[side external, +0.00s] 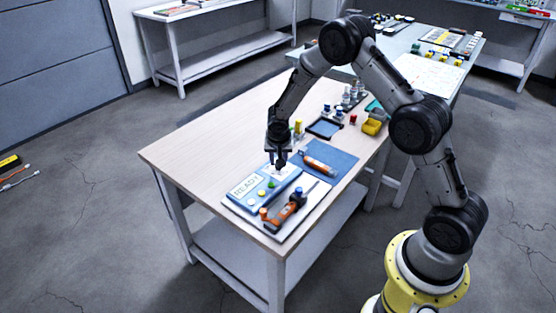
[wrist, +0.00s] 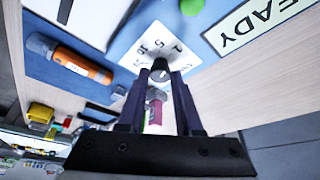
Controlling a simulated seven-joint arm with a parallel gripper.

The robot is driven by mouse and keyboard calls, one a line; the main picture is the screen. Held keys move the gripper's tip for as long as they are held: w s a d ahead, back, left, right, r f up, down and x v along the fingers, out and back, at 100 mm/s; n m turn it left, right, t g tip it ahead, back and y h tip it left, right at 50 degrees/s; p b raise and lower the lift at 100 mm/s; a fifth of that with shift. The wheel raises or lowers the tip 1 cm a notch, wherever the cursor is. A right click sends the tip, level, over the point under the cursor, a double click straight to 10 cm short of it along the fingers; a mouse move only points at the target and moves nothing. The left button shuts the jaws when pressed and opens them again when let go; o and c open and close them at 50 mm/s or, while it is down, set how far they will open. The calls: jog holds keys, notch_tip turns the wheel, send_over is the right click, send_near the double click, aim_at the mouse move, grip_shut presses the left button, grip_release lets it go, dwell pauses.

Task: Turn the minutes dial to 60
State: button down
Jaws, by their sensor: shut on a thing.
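The minutes dial (wrist: 160,66) is a small dark knob on a white plate with printed numbers, among them 5 and 10. The plate (wrist: 147,46) sits on a blue panel (side external: 271,194). My gripper (wrist: 161,74) points down at the dial, and its two dark fingers are shut on the knob from both sides. In the side external view my gripper (side external: 279,163) stands over the far end of the panel and hides the knob. The knob's pointer and the 60 mark cannot be made out.
The panel also has a READY display (side external: 246,186) and round buttons, one green (side external: 271,184). An orange tool (side external: 284,212) lies in front, an orange cylinder (side external: 319,165) on a blue mat (side external: 334,158). A yellow bin (side external: 372,127) stands behind. The table's left side is clear.

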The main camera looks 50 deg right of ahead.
jog(key=n, duration=0.2)
jog(key=n+t+y, duration=0.1)
jog(key=n, duration=0.2)
jog(key=shift+s+d+y, duration=0.15)
jog(key=shift+d+y, duration=0.05)
jog(key=shift+y, duration=0.1)
jog(key=shift+n+t, duration=0.4)
jog(key=shift+n, duration=0.4)
jog(key=c, duration=0.6)
grip_release()
jog(key=v, duration=1.3)
jog(key=shift+s+d+r, duration=0.1)
jog(key=shift+d+r, duration=0.1)
jog(key=shift+r, duration=0.2)
